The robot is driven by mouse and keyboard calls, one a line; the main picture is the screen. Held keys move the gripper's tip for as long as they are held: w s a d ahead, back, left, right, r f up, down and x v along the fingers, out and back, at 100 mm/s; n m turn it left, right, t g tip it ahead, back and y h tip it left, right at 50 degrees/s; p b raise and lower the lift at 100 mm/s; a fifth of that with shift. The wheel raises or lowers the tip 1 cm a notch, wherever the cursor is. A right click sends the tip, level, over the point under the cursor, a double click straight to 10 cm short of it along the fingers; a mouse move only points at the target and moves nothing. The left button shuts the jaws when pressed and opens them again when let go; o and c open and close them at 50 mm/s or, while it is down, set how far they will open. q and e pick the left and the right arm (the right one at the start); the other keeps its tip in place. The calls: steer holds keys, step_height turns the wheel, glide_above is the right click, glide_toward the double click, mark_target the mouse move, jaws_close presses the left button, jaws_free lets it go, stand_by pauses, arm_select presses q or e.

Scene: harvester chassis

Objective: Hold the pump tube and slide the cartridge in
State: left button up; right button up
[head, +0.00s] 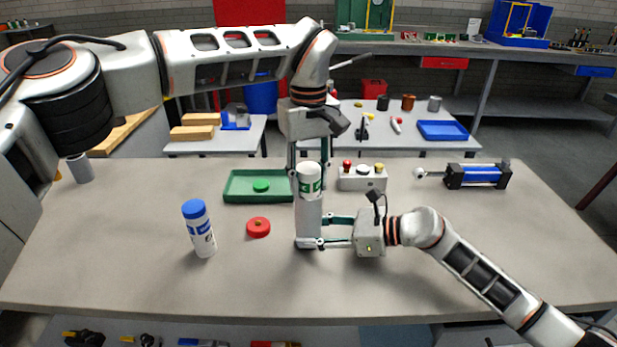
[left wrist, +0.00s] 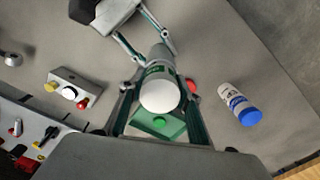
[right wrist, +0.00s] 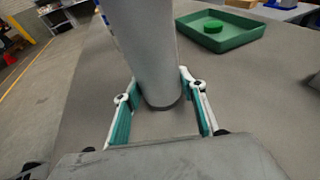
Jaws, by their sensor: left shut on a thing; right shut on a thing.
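The pump tube (head: 308,222) is a grey cylinder standing upright on the table. My right gripper (head: 310,243) is shut around it near its base; the right wrist view shows the tube (right wrist: 145,50) between both fingers. The white cartridge with a green label (head: 310,182) is upright at the top of the tube. My left gripper (head: 310,172) comes from above and is shut on the cartridge; its round white end (left wrist: 160,96) faces the left wrist camera. The cartridge's lower end meets the tube's mouth; how far it sits inside is hidden.
A white bottle with a blue cap (head: 199,230) and a red disc (head: 258,227) stand left of the tube. A green tray (head: 235,197) holding a green disc, a button box (head: 362,181) and a blue cylinder (head: 480,175) lie behind. The front table is clear.

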arm_select(q)
steer(key=shift+f, duration=0.1)
steer(key=o, duration=1.4)
step_height(320, 180, up, 12)
steer(key=shift+r, duration=0.1)
arm_select(e)
steer(key=o, duration=1.7)
steer(key=shift+c, duration=0.2)
